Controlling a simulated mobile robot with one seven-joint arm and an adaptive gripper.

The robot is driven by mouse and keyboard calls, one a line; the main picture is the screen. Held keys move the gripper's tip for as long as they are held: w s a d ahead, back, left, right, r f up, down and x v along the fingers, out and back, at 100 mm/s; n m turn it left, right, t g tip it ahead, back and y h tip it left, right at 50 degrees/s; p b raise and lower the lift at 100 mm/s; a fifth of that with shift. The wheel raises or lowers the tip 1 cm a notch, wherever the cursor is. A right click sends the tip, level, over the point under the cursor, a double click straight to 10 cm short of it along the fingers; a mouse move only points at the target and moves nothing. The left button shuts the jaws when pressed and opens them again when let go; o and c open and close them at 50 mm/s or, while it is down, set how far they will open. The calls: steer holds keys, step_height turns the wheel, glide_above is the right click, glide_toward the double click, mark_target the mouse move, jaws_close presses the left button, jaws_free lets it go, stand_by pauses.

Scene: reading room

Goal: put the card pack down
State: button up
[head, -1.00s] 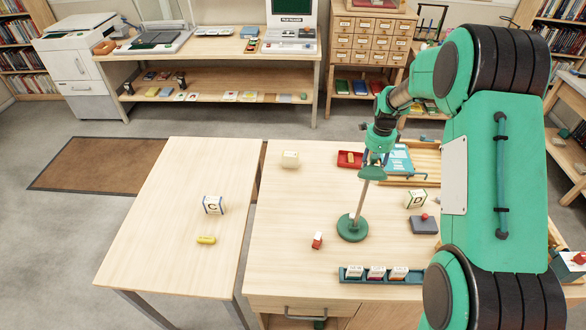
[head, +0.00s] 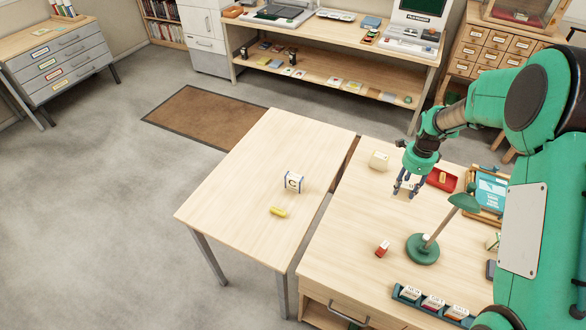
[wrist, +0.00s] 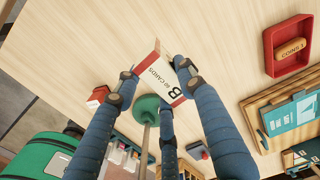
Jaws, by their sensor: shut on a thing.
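My gripper (head: 408,187) hangs over the right-hand table (head: 345,225), between the cream box and the red tray, behind the green lamp. In the wrist view its blue fingers (wrist: 155,88) are closed around a white card pack with a red edge (wrist: 158,82), marked B and "50 cards". The fingers hide part of the pack, and it is barely visible in the head view. The pack appears to be above the tabletop; the exact height cannot be told. Another pack, marked C (head: 293,183), stands on the left-hand table (head: 245,200).
A green lamp (head: 424,250), a small red block (head: 382,249), a cream box (head: 379,160), a red tray (head: 441,180) and a teal card rack (head: 410,303) stand on the right-hand table. A yellow item (head: 278,211) lies near the C pack. Much of the left-hand table is clear.

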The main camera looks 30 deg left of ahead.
steer(key=s+a+f+n+p, duration=0.1)
steer(key=s+a+n, duration=0.1)
steer(key=s+a, duration=0.45)
steer(key=s+a+n, duration=0.2)
steer(key=s+a, duration=0.1)
steer(key=a, duration=0.6)
steer(key=s+a+f+n+p, duration=0.15)
steer(key=s+a, duration=0.25)
steer(key=a, duration=0.4)
steer(key=s+a+n, duration=0.3)
steer(key=s+a, duration=0.5)
steer(key=s, duration=0.4)
steer(key=s+a+n+p, duration=0.1)
steer(key=s+a+n, duration=0.2)
steer(key=s+a, duration=0.6)
steer(key=s+f, duration=0.1)
steer(key=s, duration=0.2)
steer(key=shift+s+a+n, duration=0.15)
steer(key=shift+s+n, duration=0.05)
steer(key=shift+n, duration=0.15)
steer(key=shift+a, duration=0.1)
steer(key=w+a+f, duration=0.1)
steer(key=w+a, duration=0.8)
steer(key=a, duration=0.4)
steer(key=shift+f+b, duration=0.2)
steer(key=shift+b, duration=0.2)
steer(key=shift+f, duration=1.75)
